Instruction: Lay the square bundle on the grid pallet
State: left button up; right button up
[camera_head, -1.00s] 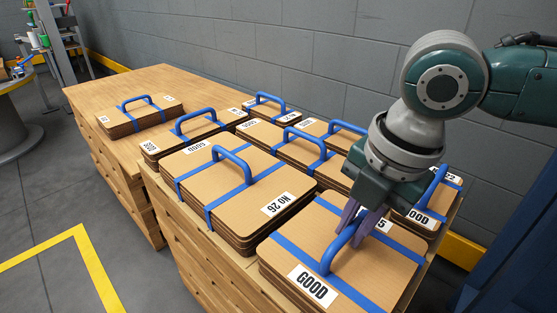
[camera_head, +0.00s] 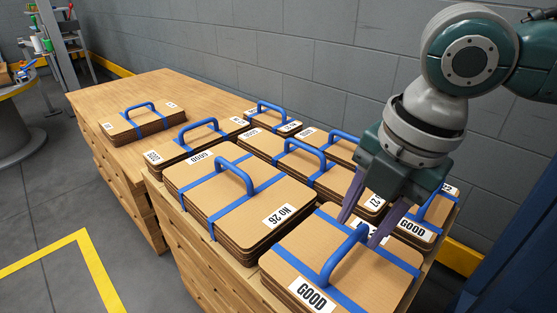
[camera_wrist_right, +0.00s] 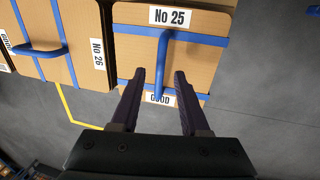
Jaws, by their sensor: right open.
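Several strapped cardboard bundles with blue handles sit on the wooden bench. The nearest bundle (camera_head: 350,255), labelled GOOD, lies at the front right; in the right wrist view the same bundle (camera_wrist_right: 195,65) reads No 25. I cannot tell for sure which bundle is the square one. My right gripper (camera_head: 358,233) is open, its purple fingers on either side of that bundle's blue handle (camera_head: 335,258). The right wrist view also shows the handle between the open fingers (camera_wrist_right: 159,72). The bundle rests flat. I see no grid pallet. My left gripper is out of view.
The No 26 bundle (camera_head: 230,195) lies close on the left of the nearest one, with others packed behind. The wooden bench (camera_head: 165,83) has bare top at the far left. A grey wall stands behind; open floor with a yellow line (camera_head: 85,250) lies at left.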

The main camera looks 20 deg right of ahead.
notch_tip(320, 180, up, 7)
jog(key=s+p, duration=0.1)
jog(key=p, duration=0.2)
jog(key=s+a+f+m+t+y, duration=0.2)
jog(key=s+a+f+m, duration=0.1)
jog(key=s+a+m, duration=0.55)
jog(key=s+d+f+m+h, duration=0.1)
jog(key=s+d+m, duration=0.4)
jog(key=m, duration=0.7)
jog(key=shift+s+f+h, duration=0.35)
jog(key=shift+h, duration=0.45)
jog(key=shift+r, duration=0.15)
notch_tip(320, 180, up, 73)
jog(key=p, duration=7.2)
jog(key=shift+p, duration=0.4)
